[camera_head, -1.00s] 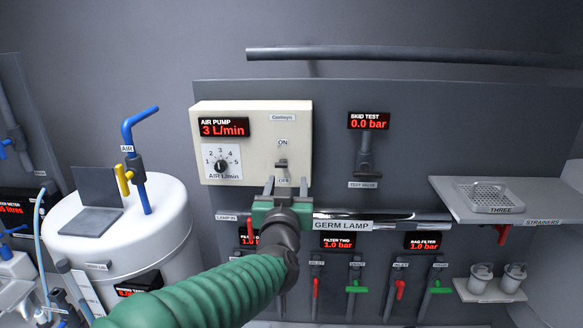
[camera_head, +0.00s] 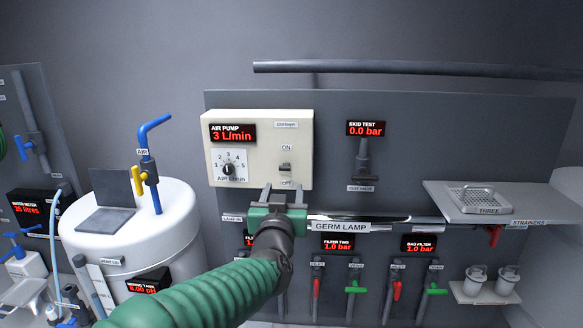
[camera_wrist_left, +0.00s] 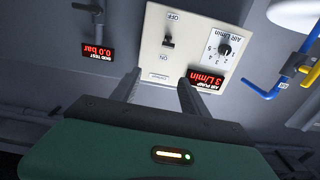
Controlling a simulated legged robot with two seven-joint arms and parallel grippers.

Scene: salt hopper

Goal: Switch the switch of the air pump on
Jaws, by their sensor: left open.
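The air pump (camera_head: 302,128) is a cream box on the grey panel with a red "3 L/min" display and a dial. Its switch (camera_head: 286,168) is a small dark toggle between the ON label above and the OFF label below; I cannot tell which way it is set. In the left wrist view the box is upside down and the switch (camera_wrist_left: 168,42) shows beyond the fingers. My left gripper (camera_head: 283,188) is open and empty, its fingertips just below the switch in the picture. The wrist view shows the gripper (camera_wrist_left: 159,78) apart from the switch. My right gripper is out of view.
A germ lamp bar (camera_head: 380,221) and filter displays with red and green valves lie below the box. The skid test valve (camera_head: 362,160) is to the right. A white tank (camera_head: 185,215) with a blue pipe (camera_head: 154,185) stands left. A strainer shelf (camera_head: 450,208) juts out at right.

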